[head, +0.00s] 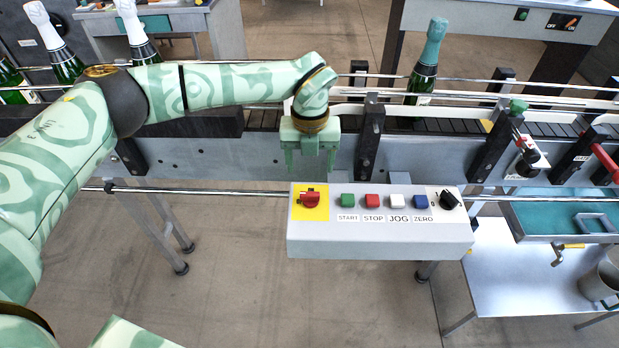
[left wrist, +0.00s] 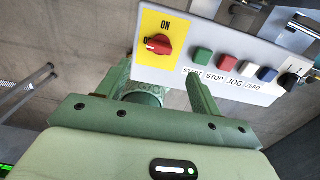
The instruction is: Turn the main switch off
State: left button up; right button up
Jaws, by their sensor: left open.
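The main switch (head: 311,199) is a red rotary knob on a yellow plate at the left end of a grey control box (head: 380,245). In the left wrist view the knob (left wrist: 159,44) sits below the word ON, and a second label at its left is partly covered. The knob's grip lies roughly sideways; I cannot tell for certain which label it points to. My left gripper (head: 311,168) is open and empty, its fingers pointing down just behind the switch, apart from it. Its fingers (left wrist: 160,85) also show in the left wrist view. My right gripper is not in view.
Green START (head: 347,201), red STOP (head: 372,201), white JOG (head: 397,201) and blue ZERO (head: 420,201) buttons and a black knob (head: 449,200) share the box. A rail (head: 200,192) runs behind it. A foil-capped bottle (head: 425,75) stands on the conveyor. The floor in front is clear.

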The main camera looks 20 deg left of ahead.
pick_arm(q)
notch_tip(320, 180, up, 6)
jog(key=shift+r+p, duration=0.25)
jog(key=shift+p, duration=0.1)
